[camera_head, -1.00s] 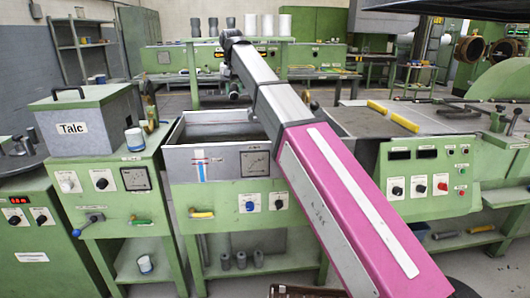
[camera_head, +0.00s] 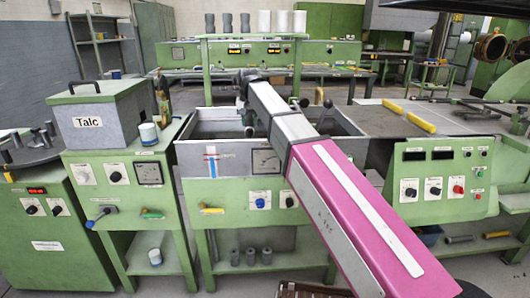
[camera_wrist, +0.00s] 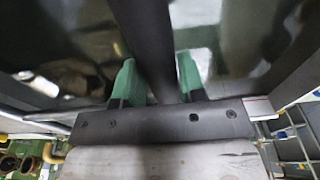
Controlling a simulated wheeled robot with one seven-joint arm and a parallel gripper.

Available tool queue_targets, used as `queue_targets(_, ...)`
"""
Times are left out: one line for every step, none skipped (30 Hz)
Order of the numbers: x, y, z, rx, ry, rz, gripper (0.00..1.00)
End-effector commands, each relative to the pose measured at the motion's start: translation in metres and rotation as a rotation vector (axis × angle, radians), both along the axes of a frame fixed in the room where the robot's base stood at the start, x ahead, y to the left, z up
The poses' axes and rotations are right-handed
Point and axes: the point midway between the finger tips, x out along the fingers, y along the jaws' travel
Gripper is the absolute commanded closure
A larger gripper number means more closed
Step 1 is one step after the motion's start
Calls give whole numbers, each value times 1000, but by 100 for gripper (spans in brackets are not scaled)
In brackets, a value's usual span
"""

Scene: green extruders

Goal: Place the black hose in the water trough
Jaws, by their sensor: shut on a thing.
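In the wrist view, my gripper (camera_wrist: 158,80) has green fingers shut on the black hose (camera_wrist: 151,35), one on each side of it. The hose runs from between the fingers to the top of the picture. The water trough (camera_head: 228,165) is the open grey metal basin on the green stand in the middle of the head view. The far end of my arm is above the trough, and a dark part hangs down at its back. The fingers cannot be made out there. Dark trough walls and a shiny surface surround the hose in the wrist view.
Left of the trough stands a grey Talc box (camera_head: 100,124) beside a small white-and-blue cup (camera_head: 148,134). Several dark grey cylinders (camera_head: 250,257) stand on the shelf below. A green bench stands behind.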

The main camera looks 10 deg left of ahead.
Motion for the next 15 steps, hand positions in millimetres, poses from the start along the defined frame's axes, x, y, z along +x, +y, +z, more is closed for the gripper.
queue_targets(-1, 0, -9, 0, 1, 0, 95)
queue_targets(-1, 0, -14, 0, 1, 0, 95)
queue_targets(-1, -1, -21, -1, 2, 0, 95)
queue_targets(-1, -1, -28, -1, 2, 0, 95)
queue_targets(-1, -1, -36, -1, 2, 0, 95)
queue_targets(-1, -1, -45, -1, 2, 0, 95)
queue_targets(-1, -1, -51, -1, 2, 0, 95)
queue_targets(-1, -1, -58, -2, 3, 0, 95)
queue_targets(-1, -1, -68, -1, 2, 0, 95)
queue_targets(-1, -1, -74, -1, 2, 0, 95)
queue_targets(-1, -1, -81, -2, 3, 0, 95)
queue_targets(-1, -1, -90, -1, 2, 0, 95)
queue_targets(-1, 0, -96, -1, 2, 0, 95)
queue_targets(-1, -1, -102, -1, 2, 0, 95)
queue_targets(-1, -1, -110, -1, 2, 0, 95)
